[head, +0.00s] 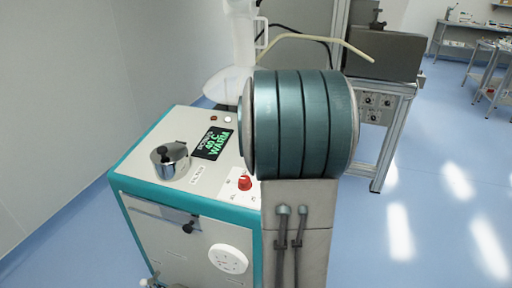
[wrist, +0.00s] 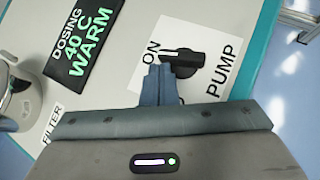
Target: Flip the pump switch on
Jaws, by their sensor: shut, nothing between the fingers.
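The pump switch (wrist: 189,60) is a black rotary switch on a white label in the wrist view. Its handle, with a pale line on it, points left at the word ON. The word PUMP is printed to its right. My gripper (wrist: 160,69) is shut and empty, with its fingertips just below the handle's left end. I cannot tell whether they touch it. In the head view my arm blocks the pump switch and the fingers.
The white machine top (head: 180,125) has teal edges. It carries a dosing display (head: 213,143) reading 40 C WARM, a metal-lidded filter pot (head: 170,160) and a red knob (head: 244,183). A frame with a grey box (head: 385,55) stands behind.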

